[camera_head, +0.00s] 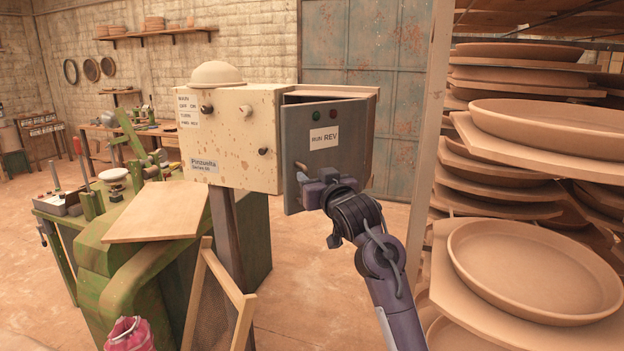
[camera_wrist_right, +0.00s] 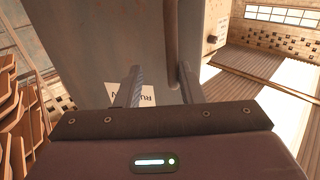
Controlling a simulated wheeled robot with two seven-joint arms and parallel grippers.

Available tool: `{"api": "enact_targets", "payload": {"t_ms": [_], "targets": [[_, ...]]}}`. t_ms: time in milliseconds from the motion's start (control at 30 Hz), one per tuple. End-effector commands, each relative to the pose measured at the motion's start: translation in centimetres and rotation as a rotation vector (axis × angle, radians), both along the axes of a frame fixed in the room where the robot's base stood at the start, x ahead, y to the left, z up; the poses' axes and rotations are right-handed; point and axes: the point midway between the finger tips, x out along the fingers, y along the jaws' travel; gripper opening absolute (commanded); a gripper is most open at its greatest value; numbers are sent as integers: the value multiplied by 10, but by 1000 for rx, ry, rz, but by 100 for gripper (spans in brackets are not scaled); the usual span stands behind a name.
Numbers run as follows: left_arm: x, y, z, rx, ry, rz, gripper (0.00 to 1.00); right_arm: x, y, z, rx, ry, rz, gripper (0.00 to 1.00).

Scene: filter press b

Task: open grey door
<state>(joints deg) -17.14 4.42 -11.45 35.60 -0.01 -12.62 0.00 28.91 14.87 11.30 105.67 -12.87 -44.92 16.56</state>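The grey door (camera_head: 345,155) is on the right part of a cream control box (camera_head: 245,135) in the head view. It carries a "RUN REV" label and stands ajar, its left edge swung out and a dark gap above it. A handle (camera_head: 301,167) sits near its lower left edge. My right gripper (camera_head: 305,185) is at that lower left part, close to the handle. In the right wrist view its fingers (camera_wrist_right: 160,80) are apart, with the grey door surface beyond and the bar-like handle (camera_wrist_right: 172,45) near the right finger. Contact is unclear. My left gripper is not in view.
A rack of clay dishes (camera_head: 535,260) stands close on the right, beside my right arm. A green machine with a wooden board (camera_head: 155,212) is at the left, and a wooden frame (camera_head: 222,285) leans below the box. Open floor shows between the box and the rack.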

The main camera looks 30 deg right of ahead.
Motion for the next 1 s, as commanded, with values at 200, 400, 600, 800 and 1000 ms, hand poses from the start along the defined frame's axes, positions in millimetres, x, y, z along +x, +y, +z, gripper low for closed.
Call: {"api": "enact_targets", "payload": {"t_ms": [200,400,600,800,1000], "targets": [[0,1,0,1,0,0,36,0,-1,-3,3,6,-3,32],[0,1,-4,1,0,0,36,1,-1,9,2,2,-2,32],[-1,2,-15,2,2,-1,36,-2,-1,56,3,-20,-2,32],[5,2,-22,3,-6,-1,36,-3,-1,101,5,-17,-3,32],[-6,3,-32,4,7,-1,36,-2,1,143,3,-10,-1,32]]}}
